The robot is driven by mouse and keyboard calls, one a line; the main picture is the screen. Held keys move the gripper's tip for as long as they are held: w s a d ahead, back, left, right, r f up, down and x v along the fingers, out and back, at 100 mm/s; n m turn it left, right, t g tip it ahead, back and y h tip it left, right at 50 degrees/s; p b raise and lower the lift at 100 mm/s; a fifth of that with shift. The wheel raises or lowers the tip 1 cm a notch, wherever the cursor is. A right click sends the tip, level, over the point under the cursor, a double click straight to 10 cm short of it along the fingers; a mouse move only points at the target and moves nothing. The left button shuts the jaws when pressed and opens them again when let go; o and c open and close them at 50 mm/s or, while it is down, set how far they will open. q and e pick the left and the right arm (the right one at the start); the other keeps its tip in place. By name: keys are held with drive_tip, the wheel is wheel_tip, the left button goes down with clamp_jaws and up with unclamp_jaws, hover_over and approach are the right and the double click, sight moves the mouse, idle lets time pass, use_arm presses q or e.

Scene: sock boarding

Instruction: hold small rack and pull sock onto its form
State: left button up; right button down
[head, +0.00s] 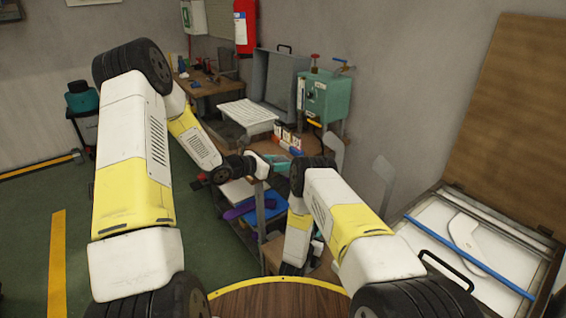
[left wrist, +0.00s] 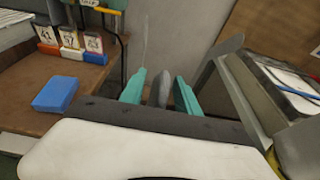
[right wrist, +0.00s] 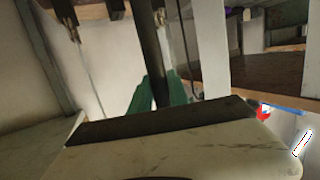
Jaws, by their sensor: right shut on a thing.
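My left gripper (head: 279,162) reaches out over the bench's front edge. In the left wrist view its teal fingers (left wrist: 160,88) stand apart. A grey, rounded piece (left wrist: 160,92) shows between them; I cannot tell whether it is the sock or part of a form. Pale flat upright forms (head: 336,155) (head: 382,172) stand to the right of this gripper in the head view. My right gripper (right wrist: 155,95) is shut on a dark upright post (right wrist: 150,45), which appears to belong to the small rack. The right gripper's fingers are hidden behind my arm in the head view.
A shelf below holds a purple item (head: 238,211). A case with a blue rod (head: 470,257) lies at right. Green floor at left is mostly clear.

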use_arm(q)
drive_tip(key=v, duration=1.2)
use_arm(e)
drive_tip(key=c, duration=1.2)
unclamp_jaws()
drive_tip(key=shift+o, duration=0.2)
